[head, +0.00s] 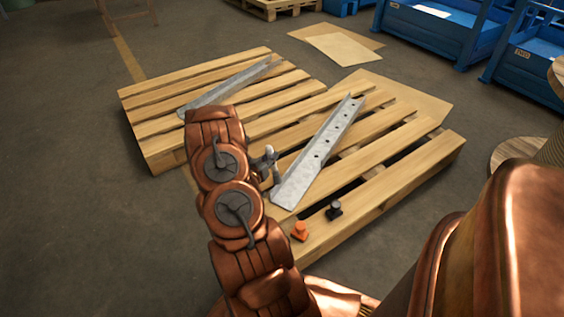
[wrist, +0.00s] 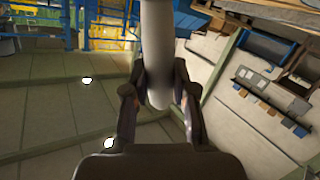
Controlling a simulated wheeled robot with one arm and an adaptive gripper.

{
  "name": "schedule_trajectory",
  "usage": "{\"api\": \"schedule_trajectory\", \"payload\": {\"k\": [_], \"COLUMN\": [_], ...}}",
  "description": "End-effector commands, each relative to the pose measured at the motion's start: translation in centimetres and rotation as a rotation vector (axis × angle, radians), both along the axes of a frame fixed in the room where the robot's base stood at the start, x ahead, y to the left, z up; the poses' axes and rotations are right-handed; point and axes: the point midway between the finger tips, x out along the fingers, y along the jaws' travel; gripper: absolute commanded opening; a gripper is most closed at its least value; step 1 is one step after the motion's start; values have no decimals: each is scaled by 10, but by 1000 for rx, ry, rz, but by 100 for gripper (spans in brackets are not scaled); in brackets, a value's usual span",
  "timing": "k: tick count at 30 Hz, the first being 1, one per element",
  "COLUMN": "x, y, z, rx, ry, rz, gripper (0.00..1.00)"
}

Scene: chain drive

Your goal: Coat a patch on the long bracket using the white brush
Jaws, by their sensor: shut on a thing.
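My gripper (head: 264,164) is shut on a pale, smooth, rounded handle, taken to be the white brush (wrist: 157,50); the wrist view shows both fingers (wrist: 157,88) against its sides. The bristles cannot be made out. In the head view, my gripper is just left of a grey metal bracket with a row of holes (head: 318,150), which lies slanted on the right pallet. Whether anything touches it cannot be told. Another grey bracket (head: 228,86) lies on the left pallet, behind my arm. Which bracket is longer is unclear.
Wooden pallets lie on the left (head: 160,129) and right (head: 400,167). A small orange object (head: 300,231) and a small black one (head: 334,210) stand on the right pallet's near side. Cardboard sheets (head: 338,48) and blue bins (head: 425,38) are behind. Floor at left is clear.

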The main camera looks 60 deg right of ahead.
Motion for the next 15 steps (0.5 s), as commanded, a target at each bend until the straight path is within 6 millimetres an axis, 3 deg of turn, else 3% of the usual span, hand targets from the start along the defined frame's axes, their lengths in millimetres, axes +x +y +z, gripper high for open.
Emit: {"api": "schedule_trajectory", "payload": {"k": [3, 6, 15], "x": [-31, -44, -50], "y": [-4, -5, -6], "z": [-8, -11, -25], "rx": [1, 2, 1], "ry": [3, 1, 0], "rz": [-54, -79, -91], "gripper": [0, 0, 0]}}
